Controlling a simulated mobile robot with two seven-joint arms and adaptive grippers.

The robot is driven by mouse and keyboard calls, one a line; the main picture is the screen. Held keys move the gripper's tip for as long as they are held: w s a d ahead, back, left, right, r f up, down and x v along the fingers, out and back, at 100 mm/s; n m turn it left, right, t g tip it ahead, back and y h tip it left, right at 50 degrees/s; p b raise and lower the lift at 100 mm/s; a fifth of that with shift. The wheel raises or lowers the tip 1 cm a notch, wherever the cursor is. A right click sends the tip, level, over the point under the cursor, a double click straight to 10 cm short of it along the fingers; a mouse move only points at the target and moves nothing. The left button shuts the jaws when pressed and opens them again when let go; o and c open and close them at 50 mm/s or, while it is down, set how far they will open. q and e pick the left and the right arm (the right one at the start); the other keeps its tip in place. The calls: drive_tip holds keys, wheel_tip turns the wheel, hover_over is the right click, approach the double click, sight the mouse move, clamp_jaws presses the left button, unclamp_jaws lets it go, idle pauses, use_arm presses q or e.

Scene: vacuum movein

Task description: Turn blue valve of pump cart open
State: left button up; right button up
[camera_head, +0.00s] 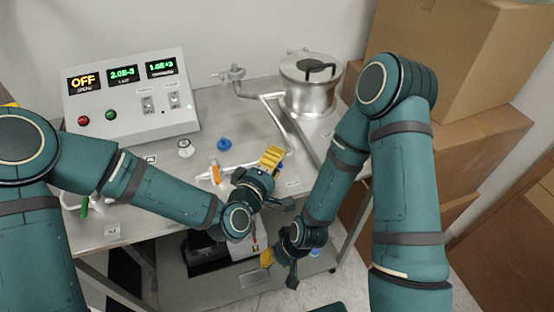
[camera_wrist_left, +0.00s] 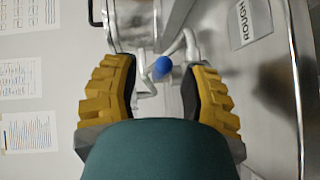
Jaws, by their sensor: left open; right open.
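A blue round knob (camera_wrist_left: 162,67) on pale pipework shows in the left wrist view, between the two fingers of my left gripper (camera_wrist_left: 161,80) and beyond them. The fingers are apart with nothing between their pads. In the head view my left gripper (camera_head: 272,158) is over the cart top (camera_head: 255,115), near the pipes. A blue knob (camera_head: 224,144) stands left of it on the cart; I cannot tell whether it is the same knob. An orange handle (camera_head: 214,172) is nearby. My right gripper (camera_head: 279,268) is open and empty, low in front of the cart.
A control box (camera_head: 130,95) with lit displays stands at the back left. A metal chamber (camera_head: 308,90) stands at the back right. Cardboard boxes (camera_head: 480,140) fill the right side. A "ROUGH" label (camera_wrist_left: 250,20) shows in the wrist view.

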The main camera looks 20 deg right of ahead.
use_arm(q)
drive_tip(key=shift+x, duration=1)
drive_tip(key=shift+a, duration=0.1)
clamp_jaws()
